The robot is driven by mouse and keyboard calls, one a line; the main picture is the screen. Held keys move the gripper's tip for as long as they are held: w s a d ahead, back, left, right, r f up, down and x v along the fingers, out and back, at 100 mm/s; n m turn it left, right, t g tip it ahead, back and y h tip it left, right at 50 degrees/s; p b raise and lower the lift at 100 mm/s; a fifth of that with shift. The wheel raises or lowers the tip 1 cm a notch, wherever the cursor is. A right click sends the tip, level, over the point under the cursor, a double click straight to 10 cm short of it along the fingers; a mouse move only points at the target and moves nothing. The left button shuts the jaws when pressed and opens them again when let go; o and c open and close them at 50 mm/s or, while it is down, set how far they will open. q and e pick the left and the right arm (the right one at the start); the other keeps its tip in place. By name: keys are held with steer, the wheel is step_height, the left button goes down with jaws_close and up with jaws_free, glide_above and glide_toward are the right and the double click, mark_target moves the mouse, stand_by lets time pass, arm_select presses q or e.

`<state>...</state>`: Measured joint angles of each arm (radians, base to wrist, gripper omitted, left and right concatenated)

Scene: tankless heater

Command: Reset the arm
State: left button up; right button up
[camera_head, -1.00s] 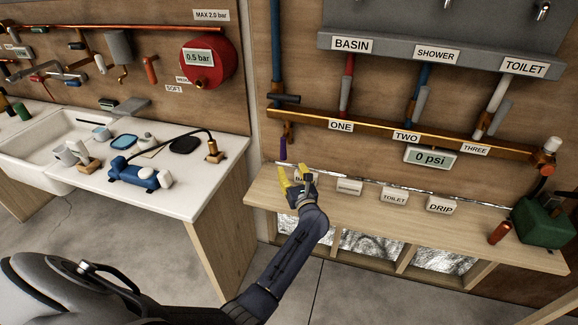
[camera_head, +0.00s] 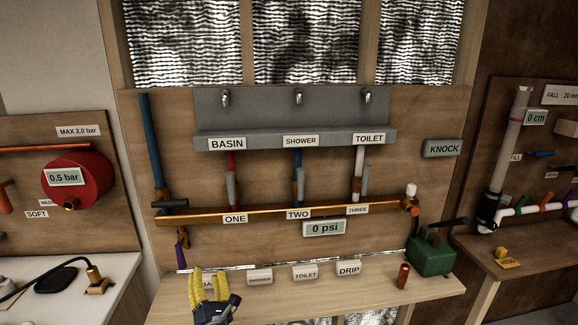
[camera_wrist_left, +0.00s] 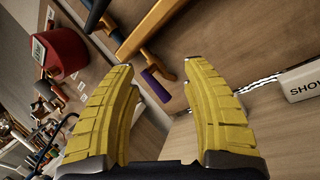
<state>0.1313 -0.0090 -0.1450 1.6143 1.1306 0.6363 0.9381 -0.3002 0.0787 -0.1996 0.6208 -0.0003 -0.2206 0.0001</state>
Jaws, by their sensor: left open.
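My left gripper (camera_head: 210,284) has yellow ridged fingers and is at the bottom of the head view, over the left part of the wooden bench. In the left wrist view its two fingers (camera_wrist_left: 160,85) stand wide apart with nothing between their tips. A purple-handled valve (camera_wrist_left: 156,86) on the copper pipe shows beyond the gap, and in the head view it hangs at the pipe's left end (camera_head: 181,245). The gripper partly hides the leftmost white label block (camera_head: 208,281). My right gripper is not in view.
The bench (camera_head: 330,292) also holds white label blocks such as DRIP (camera_head: 348,269), a copper cylinder (camera_head: 402,276) and a green box (camera_head: 431,257). Above it, the copper manifold (camera_head: 270,213) and a 0 psi display (camera_head: 324,228) are on the wooden wall. A red tank (camera_head: 78,180) is at left.

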arm_select(q)
steer(key=s+d+f+m+h, duration=0.1)
steer(key=s+d+m+h, duration=0.8)
steer(key=m, duration=0.9)
steer(key=s+d+f+m+g+h, duration=0.4)
steer(key=s+f+m, duration=0.4)
steer(key=m, duration=0.4)
steer(key=s+a+f+m+g+y, duration=0.2)
steer(key=s+a+m+g+y, duration=0.25)
steer(key=s+a, duration=0.55)
steer(key=s+a+f+m+g+y, duration=0.35)
steer(key=s+a+m+y, duration=0.2)
steer(key=s+a, duration=0.4)
steer(key=s+d+f+g+h, duration=0.1)
steer(key=s+d+f, duration=0.15)
steer(key=f, duration=0.85)
steer(key=s+d+f+g+h, duration=0.1)
steer(key=s+d+f+h, duration=0.15)
steer(key=f, duration=0.85)
steer(key=s+d+f+g+h, duration=0.1)
steer(key=d+f, duration=0.2)
steer(key=f, duration=0.8)
steer(key=s+f+n+g, duration=0.2)
steer(key=s+f+g, duration=0.1)
steer(key=s+f, duration=1.5)
steer(key=shift+s+a+n+h, duration=0.35)
steer(key=shift+s+n+h, duration=0.1)
steer(key=shift+s, duration=0.8)
